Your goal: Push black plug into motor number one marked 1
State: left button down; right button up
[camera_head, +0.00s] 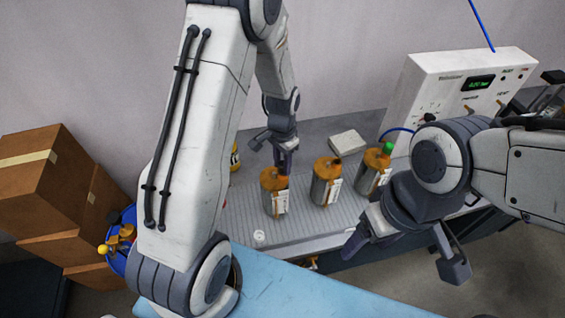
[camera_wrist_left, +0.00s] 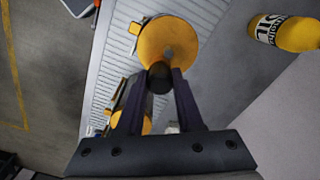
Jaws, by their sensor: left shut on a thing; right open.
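My left gripper (camera_head: 284,160) points down over the leftmost motor (camera_head: 273,193), a grey cylinder with an orange top and a white label. In the left wrist view its fingers (camera_wrist_left: 160,82) are shut on the black plug (camera_wrist_left: 160,76), which is at the edge of an orange motor top (camera_wrist_left: 168,42) with a grey centre. I cannot tell whether plug and motor touch. In the head view the plug is too small to make out, and the motor's number is unreadable. My right gripper (camera_head: 408,252) is open and empty at the right, in front of the table.
A middle motor (camera_head: 325,182) and a right motor (camera_head: 372,172) with a green part on top stand in the row. A white control box (camera_head: 455,85) stands behind at right. A yellow bottle (camera_wrist_left: 285,32) is near the motor. Cardboard boxes (camera_head: 45,170) are at left.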

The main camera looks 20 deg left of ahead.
pick_arm(q)
jog(key=shift+f, duration=0.3)
jog(key=shift+c, duration=2.4)
grip_release()
notch_tip(320, 180, up, 11)
jog(key=shift+f+b, duration=0.2)
jog(key=shift+b, duration=1.05)
jog(key=s+d+r+m+b, duration=0.1)
jog(key=s+d+r+b, duration=0.15)
jog(key=s+d, duration=0.95)
jog(key=s+d+m+h+b, duration=0.1)
jog(key=s+d, duration=0.1)
jog(key=s, duration=0.9)
jog(key=shift+s+f, duration=0.2)
jog(key=shift+s, duration=0.15)
